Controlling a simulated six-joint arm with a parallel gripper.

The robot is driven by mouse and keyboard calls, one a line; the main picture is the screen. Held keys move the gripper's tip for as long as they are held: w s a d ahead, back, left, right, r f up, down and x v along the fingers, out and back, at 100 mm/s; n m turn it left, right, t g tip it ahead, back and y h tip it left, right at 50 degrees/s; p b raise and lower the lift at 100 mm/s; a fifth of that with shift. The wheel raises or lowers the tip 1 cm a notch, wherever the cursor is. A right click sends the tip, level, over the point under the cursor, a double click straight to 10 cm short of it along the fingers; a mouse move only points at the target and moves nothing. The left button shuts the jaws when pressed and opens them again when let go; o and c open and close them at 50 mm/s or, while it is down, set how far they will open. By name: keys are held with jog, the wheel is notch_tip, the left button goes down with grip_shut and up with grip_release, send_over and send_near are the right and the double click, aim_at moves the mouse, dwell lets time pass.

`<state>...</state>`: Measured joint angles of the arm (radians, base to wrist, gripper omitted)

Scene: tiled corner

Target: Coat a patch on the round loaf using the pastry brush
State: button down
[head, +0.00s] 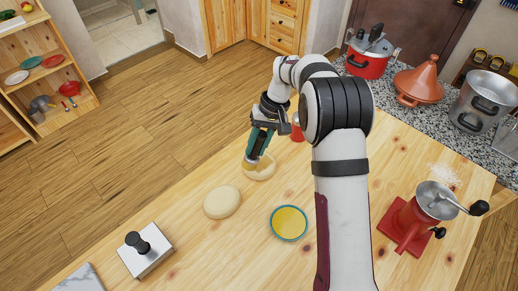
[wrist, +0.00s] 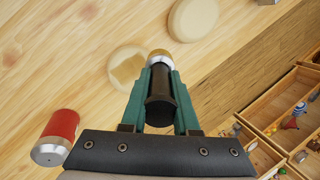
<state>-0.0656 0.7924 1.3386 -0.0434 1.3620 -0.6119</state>
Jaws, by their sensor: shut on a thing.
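My gripper (head: 259,143) is shut on the pastry brush (head: 250,163), which has a black handle, metal collar and tan tip in the wrist view (wrist: 160,100). The brush points down at the far round loaf (head: 266,172), a pale flat disc on the wooden table. A teal-rimmed bowl (head: 289,223) holds yellow liquid.
A metal block with a black knob (head: 146,250) is at the front left. A red grinder (head: 405,225) is at the right. Pots and a tagine (head: 420,82) stand on the stone counter behind.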

jog(key=shift+r, duration=2.75)
